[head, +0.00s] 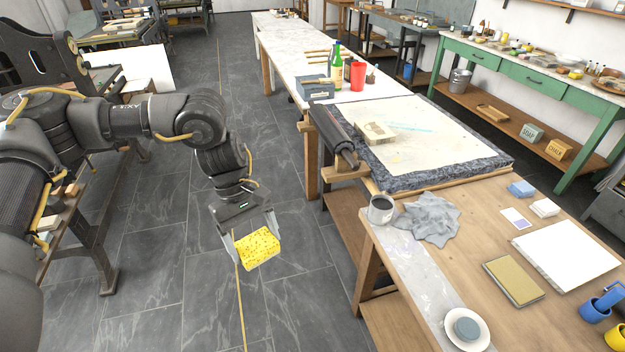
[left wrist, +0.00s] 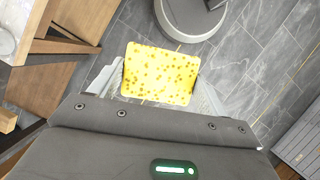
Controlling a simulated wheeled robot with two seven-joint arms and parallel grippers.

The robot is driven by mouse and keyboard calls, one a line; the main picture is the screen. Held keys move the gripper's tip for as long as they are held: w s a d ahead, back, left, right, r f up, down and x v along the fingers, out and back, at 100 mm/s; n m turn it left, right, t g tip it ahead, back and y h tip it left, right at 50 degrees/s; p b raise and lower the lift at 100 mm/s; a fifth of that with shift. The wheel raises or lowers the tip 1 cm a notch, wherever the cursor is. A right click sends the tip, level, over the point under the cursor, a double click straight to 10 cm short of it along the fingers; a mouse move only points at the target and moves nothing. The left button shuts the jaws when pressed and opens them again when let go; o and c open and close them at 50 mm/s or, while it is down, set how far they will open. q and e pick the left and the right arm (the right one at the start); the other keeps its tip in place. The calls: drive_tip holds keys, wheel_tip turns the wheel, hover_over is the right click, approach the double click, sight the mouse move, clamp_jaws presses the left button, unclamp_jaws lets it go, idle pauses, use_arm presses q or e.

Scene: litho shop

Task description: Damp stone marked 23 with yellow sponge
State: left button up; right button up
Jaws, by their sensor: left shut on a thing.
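The yellow sponge (head: 260,250), speckled with darker spots, is held between the fingers of my left gripper (head: 256,246). It hangs over the grey tiled floor, left of the wooden bench. In the left wrist view the sponge (left wrist: 160,75) sits squarely between the two fingers, with floor behind it. A large pale stone slab (head: 440,135) with rough dark grey edges lies on the bench, to the right of and beyond the gripper. I cannot read a number on it. A small tan block (head: 377,131) lies on its top. My right gripper is not in view.
A dark roller (head: 333,133) lies along the slab's left side. A green table (head: 500,60) stands right.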

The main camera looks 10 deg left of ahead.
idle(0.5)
use_arm(q)
drive_tip(key=s+f, duration=0.3)
drive_tip(key=f, duration=1.1)
drive_tip(key=shift+s, duration=0.4)
